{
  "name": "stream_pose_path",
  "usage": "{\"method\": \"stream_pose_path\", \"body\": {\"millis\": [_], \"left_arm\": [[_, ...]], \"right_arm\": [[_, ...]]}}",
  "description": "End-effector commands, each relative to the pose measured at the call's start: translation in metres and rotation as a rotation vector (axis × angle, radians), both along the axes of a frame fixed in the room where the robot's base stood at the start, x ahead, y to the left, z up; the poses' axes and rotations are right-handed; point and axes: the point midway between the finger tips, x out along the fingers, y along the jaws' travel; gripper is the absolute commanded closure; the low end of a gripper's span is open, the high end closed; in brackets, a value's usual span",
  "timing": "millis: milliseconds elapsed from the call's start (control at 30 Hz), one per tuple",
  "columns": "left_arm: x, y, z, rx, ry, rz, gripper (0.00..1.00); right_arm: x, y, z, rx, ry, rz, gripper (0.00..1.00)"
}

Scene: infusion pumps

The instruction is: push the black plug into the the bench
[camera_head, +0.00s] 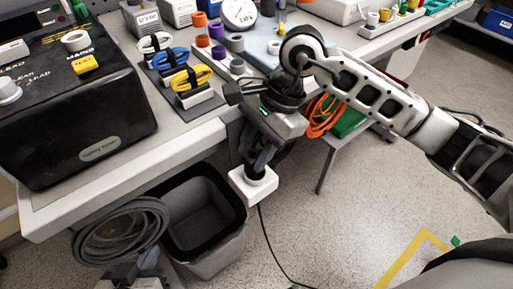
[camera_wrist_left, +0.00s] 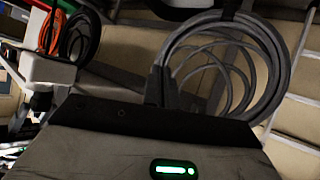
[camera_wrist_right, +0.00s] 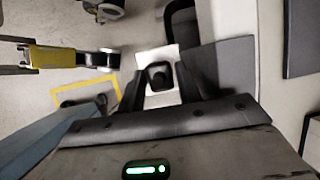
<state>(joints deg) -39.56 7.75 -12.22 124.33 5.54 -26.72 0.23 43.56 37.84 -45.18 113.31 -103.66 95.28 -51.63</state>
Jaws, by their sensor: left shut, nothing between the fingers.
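A white socket box (camera_head: 262,188) sits below the bench's front edge, with a black plug (camera_head: 257,174) at its top face. In the right wrist view the black plug (camera_wrist_right: 159,76) stands in the middle of the white box (camera_wrist_right: 150,54). My right gripper (camera_wrist_right: 158,82) points at the box, its fingers spread on either side of the plug. It is open; contact with the plug cannot be made out. My left gripper (camera_wrist_left: 159,72) is shut and empty, in front of a coiled grey cable (camera_wrist_left: 262,60). The bench (camera_head: 75,207) runs along the upper left.
A grey bin (camera_head: 215,262) stands under the bench beside the white box. The coiled grey cable (camera_head: 118,232) hangs left of the bin. Floor at the lower right is mostly clear.

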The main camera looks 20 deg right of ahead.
Motion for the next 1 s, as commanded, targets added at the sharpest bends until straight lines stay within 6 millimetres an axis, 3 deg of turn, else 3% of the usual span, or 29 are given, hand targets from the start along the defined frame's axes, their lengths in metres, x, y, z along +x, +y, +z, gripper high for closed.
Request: {"method": "stream_pose_path", "body": {"millis": [33, 400, 600, 1000], "left_arm": [[0.0, 0.0, -0.005, 0.0, 0.0, 0.0, 1.0], [0.0, 0.0, -0.002, -0.002, -0.004, -0.001, 1.0], [0.0, -0.003, 0.027, -0.018, -0.049, -0.007, 1.0], [0.0, -0.003, 0.027, -0.017, -0.042, -0.007, 1.0]], "right_arm": [[-0.014, -0.004, -0.034, -0.04, 0.085, -0.003, 0.51], [-0.014, -0.003, -0.034, -0.04, 0.085, -0.003, 0.48], [-0.014, -0.003, -0.034, -0.04, 0.085, -0.003, 0.48], [-0.006, -0.038, 0.069, -0.02, 0.026, -0.009, 0.48]]}}
